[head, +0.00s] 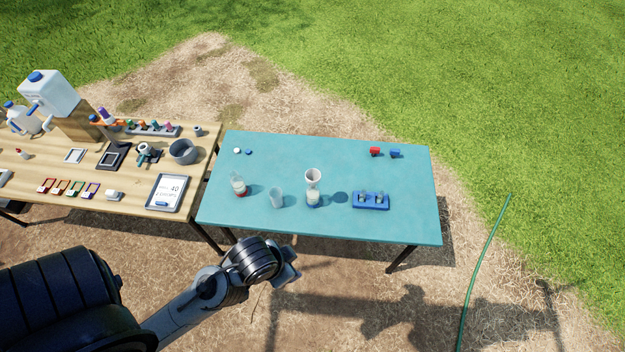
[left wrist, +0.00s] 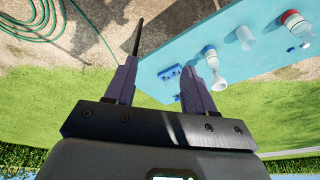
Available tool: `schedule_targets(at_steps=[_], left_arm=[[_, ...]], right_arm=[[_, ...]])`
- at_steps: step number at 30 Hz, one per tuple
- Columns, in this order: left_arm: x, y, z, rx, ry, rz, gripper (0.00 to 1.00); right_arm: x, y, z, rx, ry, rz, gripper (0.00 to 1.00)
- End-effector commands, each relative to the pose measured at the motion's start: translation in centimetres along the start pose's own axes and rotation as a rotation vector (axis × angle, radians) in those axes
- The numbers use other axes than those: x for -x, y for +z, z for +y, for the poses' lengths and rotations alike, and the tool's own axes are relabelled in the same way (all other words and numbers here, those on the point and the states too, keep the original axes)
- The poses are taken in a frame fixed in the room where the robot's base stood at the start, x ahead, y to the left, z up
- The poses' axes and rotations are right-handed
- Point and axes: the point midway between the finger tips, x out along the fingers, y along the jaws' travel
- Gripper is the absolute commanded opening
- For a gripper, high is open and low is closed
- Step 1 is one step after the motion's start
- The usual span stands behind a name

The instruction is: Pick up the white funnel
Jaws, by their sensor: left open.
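The white funnel (head: 313,176) sits upright in the mouth of a clear bottle with a blue band (head: 313,199), on the teal table (head: 400,225). In the left wrist view the funnel (left wrist: 218,81) and its bottle (left wrist: 209,54) show just right of the right-hand finger. My left gripper (head: 291,262) is off the table's near edge, below and left of the funnel in the head view. Its fingers (left wrist: 157,66) are spread in the left wrist view with nothing between them. It is apart from the funnel. My right gripper is out of both views.
A clear cup (head: 276,198) and a red-banded bottle (head: 239,186) stand left of the funnel. A blue rack with vials (head: 371,200) stands to its right. Red (head: 375,152) and blue (head: 395,154) items lie at the back. A crowded wooden table (head: 130,190) adjoins on the left.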

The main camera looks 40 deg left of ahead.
Motion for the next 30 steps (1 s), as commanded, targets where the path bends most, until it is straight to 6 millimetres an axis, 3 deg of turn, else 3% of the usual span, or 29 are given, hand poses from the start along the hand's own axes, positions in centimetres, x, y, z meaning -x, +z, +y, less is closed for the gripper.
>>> schedule_targets(at_steps=[4, 12, 22, 26, 30], left_arm=[[0.0, 0.0, 0.0, 0.001, 0.001, 0.0, 0.56], [0.0, 0.0, 0.0, -0.002, -0.001, -0.001, 0.93], [-0.1, -0.3, -0.2, 0.001, -0.007, 0.017, 0.93], [-0.1, -2.1, -0.4, 0.037, -0.005, 0.112, 0.93], [-1.9, -4.7, -1.4, 0.139, -0.015, 0.27, 0.93]], right_arm=[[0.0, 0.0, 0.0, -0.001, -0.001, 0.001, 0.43], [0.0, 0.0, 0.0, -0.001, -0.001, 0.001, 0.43], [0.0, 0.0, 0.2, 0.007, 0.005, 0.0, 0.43], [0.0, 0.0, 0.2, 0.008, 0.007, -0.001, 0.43], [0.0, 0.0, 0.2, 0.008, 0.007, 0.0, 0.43]])
